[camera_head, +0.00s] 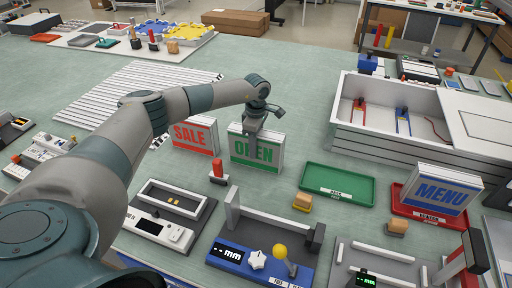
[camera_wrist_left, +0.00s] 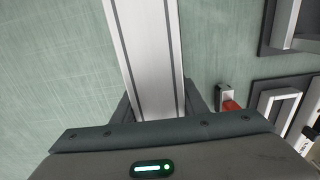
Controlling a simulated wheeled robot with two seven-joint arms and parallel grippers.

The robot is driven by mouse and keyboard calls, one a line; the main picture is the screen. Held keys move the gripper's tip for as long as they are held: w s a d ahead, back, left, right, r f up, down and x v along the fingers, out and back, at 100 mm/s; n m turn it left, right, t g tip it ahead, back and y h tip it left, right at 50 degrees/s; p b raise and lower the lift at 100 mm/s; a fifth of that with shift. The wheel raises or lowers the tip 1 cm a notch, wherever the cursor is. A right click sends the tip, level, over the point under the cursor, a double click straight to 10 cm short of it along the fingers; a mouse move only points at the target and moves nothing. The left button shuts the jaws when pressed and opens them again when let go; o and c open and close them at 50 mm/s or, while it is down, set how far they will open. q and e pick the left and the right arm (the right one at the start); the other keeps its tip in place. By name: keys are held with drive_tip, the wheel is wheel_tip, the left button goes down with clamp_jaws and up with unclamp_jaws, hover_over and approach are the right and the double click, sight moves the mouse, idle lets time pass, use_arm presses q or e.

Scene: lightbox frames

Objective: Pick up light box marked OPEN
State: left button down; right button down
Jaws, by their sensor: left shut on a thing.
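The light box marked OPEN (camera_head: 240,152), white with green letters, stands upright on the green table. My left gripper (camera_head: 254,138) comes down on it from above and is shut on it. In the left wrist view the box's pale top edge (camera_wrist_left: 147,60) runs between the fingers of my left gripper (camera_wrist_left: 158,108). I cannot tell whether the box touches the table. The light box marked SALE (camera_head: 194,135), with red letters, stands just to its left. The light box marked MENU (camera_head: 440,192), with blue letters, stands at the right. My right gripper is not in view.
A green tray (camera_head: 313,185) lies empty right of the OPEN box. A red tray (camera_head: 402,208) is by the MENU box. A red-topped block (camera_head: 217,170) and several devices stand in front. A large white bin (camera_head: 345,125) is at the back right.

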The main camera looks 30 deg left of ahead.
use_arm(q)
drive_tip(key=w+d+r+b, duration=0.3)
drive_tip(key=d+r+b, duration=0.5)
drive_tip(key=d+r, duration=0.3)
drive_tip(key=shift+d, duration=0.2)
